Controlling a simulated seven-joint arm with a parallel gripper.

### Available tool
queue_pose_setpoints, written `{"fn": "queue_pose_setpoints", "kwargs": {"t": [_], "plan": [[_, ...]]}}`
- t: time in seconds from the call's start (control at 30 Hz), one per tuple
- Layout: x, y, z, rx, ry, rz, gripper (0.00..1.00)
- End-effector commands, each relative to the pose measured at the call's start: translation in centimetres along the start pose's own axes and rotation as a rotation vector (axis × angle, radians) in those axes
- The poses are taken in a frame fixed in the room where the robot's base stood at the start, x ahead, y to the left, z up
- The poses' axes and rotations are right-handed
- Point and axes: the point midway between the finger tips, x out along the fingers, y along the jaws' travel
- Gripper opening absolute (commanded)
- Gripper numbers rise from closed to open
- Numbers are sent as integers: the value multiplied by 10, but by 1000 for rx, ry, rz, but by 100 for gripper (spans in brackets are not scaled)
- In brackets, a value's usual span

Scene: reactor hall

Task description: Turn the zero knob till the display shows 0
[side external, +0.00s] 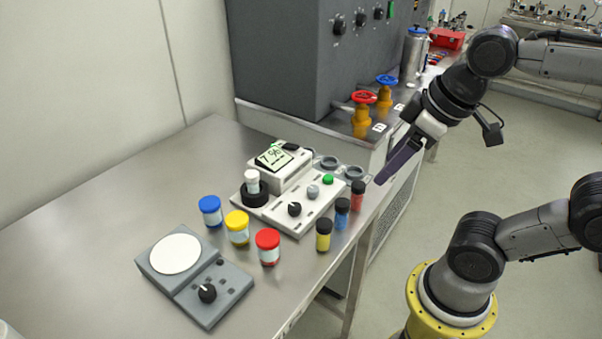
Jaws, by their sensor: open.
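A white instrument (299,228) stands on the steel bench in the side external view. Its tilted display (273,157) shows dark characters on pale green that seem to start with a 7; the rest is too small to read surely. A black knob (294,209) with a white mark sits on its sloped front, beside a grey button (313,191) and a green button (328,179). Any knob label is unreadable. A white-capped vial (252,181) stands in the instrument's black round holder. My gripper (389,172) is open and empty, in the air right of the instrument, apart from the knob.
Yellow, blue and red vials (342,212) stand close to the instrument's right. Blue-, yellow- and red-lidded jars (268,246) stand in front. A grey scale (213,303) with its own black knob (207,293) is at front left. Orange valves (362,118) stand behind. The bench's left is clear.

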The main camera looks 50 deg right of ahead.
Motion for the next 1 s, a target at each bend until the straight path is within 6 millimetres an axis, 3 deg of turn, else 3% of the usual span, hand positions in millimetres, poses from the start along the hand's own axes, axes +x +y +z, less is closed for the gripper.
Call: {"fn": "queue_pose_setpoints", "kwargs": {"t": [0.27, 0.5, 0.7, 1.0], "plan": [[-1, 17, -73, -115, -167, -24, 66], [36, 38, -130, -156, -322, -61, 66], [73, 49, -148, -139, -403, -80, 66], [99, 50, -139, -128, -441, -89, 66]]}}
